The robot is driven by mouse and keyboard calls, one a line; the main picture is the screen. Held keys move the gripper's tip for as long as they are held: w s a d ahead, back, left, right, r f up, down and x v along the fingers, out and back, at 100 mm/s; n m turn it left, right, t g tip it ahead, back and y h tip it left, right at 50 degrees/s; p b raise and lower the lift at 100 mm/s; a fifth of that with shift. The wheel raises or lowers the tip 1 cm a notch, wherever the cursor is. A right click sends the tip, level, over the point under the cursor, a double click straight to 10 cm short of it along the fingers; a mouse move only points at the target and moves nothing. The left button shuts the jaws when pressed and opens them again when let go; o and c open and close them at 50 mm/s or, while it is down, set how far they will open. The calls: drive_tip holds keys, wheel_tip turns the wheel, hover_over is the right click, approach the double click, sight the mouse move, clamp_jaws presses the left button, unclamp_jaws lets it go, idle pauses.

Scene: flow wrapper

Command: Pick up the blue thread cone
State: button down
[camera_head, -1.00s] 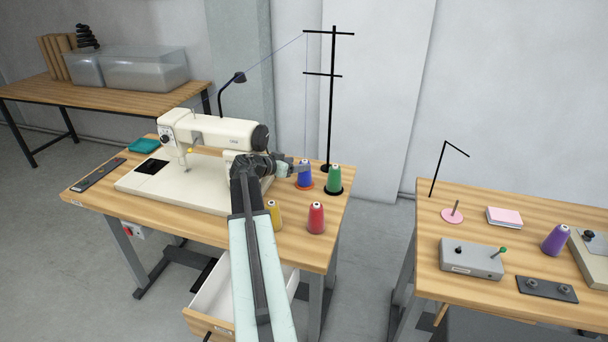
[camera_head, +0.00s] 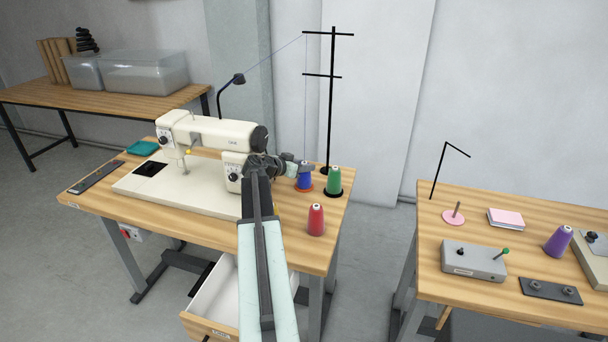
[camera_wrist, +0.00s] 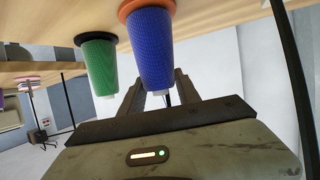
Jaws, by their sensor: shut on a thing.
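The blue thread cone (camera_head: 304,182) stands upright on an orange-red disc (camera_head: 303,189) near the right edge of the sewing table. My gripper (camera_head: 305,167) is at the cone's upper part, reaching in from the left. In the wrist view the picture is upside down; the blue cone (camera_wrist: 152,50) has its narrow end between the two dark fingers of my gripper (camera_wrist: 160,93). The fingers are shut on the cone. The cone's top is partly hidden by the gripper in the head view.
A green cone (camera_head: 334,180) on a black disc stands close at the right. A red cone (camera_head: 316,220) stands in front. A sewing machine (camera_head: 205,140) is at the left. A black thread stand (camera_head: 331,100) rises behind. The drawer (camera_head: 222,297) below is open.

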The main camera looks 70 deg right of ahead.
drive_tip(key=shift+r, duration=0.1)
wheel_tip(320, 180, up, 18)
drive_tip(key=p, duration=1.8)
